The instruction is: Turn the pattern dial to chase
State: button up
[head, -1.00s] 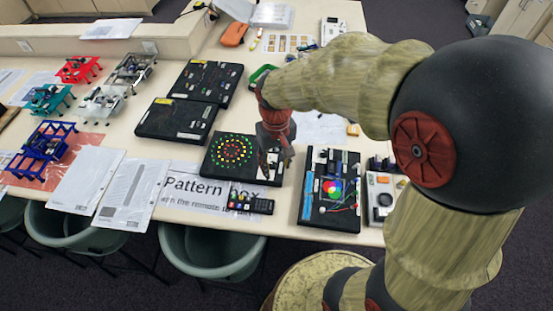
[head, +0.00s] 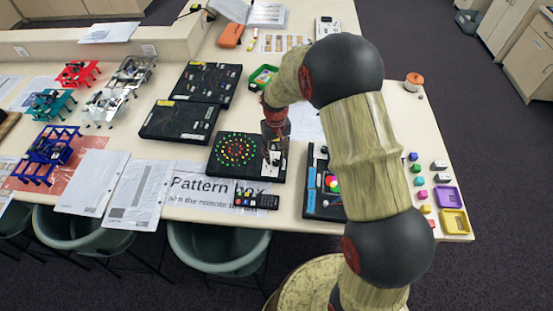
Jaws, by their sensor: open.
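The pattern box (head: 222,167) is a black box with rings of red, yellow and green lights on its top, lying on the table. A pale panel (head: 268,167) shows at its right side. My gripper (head: 273,155) points down over that right side, open, its fingers small and dark in the head view. I cannot tell whether it touches the box. The pattern dial cannot be made out; the gripper may be covering it. A paper (head: 190,190) reading "Pattern box" and a black remote (head: 257,200) lie in front.
Black boxes (head: 180,120) stand behind and left. Another black box (head: 311,185) with a colour wheel is to the right, partly hidden by my arm. Small coloured blocks and yellow and purple trays (head: 455,222) sit at the right edge.

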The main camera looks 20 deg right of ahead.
aim_at(276, 161)
jog(key=shift+f, duration=1.8)
jog(key=shift+c, duration=0.4)
grip_shut()
